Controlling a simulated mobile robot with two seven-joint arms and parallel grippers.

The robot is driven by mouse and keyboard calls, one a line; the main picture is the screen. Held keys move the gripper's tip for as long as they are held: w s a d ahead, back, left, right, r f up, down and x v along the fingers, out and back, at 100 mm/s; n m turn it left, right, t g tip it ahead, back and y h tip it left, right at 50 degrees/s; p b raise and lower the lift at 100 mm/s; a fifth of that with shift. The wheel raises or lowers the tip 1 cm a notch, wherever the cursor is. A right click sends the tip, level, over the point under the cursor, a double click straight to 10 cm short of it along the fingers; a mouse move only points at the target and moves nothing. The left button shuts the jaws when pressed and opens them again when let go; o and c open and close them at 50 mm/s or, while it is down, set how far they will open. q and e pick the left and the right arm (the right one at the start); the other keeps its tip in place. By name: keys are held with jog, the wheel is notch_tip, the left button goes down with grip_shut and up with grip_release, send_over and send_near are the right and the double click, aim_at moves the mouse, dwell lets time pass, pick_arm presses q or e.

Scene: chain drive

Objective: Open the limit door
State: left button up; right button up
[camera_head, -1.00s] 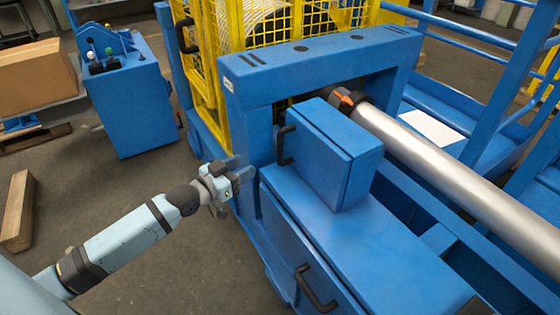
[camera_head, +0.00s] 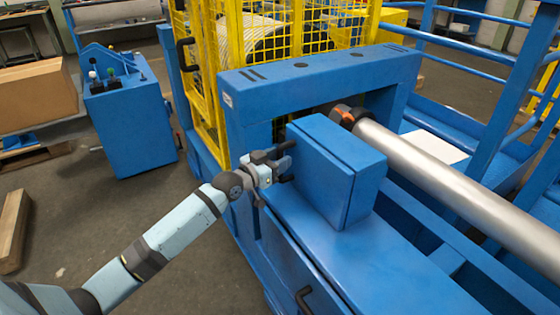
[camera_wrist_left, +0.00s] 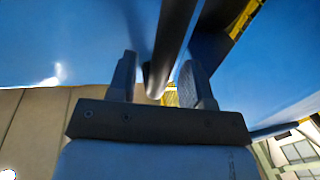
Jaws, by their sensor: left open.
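The limit door appears to be the front of the blue box (camera_head: 345,180) on the blue machine; I cannot tell its exact edges. It looks shut. My left gripper (camera_head: 284,164) is at the box's left side, where the box's black handle is mostly hidden behind the fingers. In the left wrist view, a black handle bar (camera_wrist_left: 170,45) runs between the two spread fingers of the gripper (camera_wrist_left: 160,78), close to a blue surface. The fingers are open and do not appear closed on the bar. My right gripper is not in view.
A yellow mesh guard (camera_head: 255,40) stands behind the blue frame (camera_head: 300,72). A steel shaft (camera_head: 450,175) runs to the right of the box. A lower black handle (camera_head: 308,298) sits on the machine's front.

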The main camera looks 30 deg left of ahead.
pick_arm(q)
jog(key=shift+w+d, duration=0.15)
jog(key=shift+w, duration=0.25)
jog(key=shift+c, duration=0.3)
grip_shut()
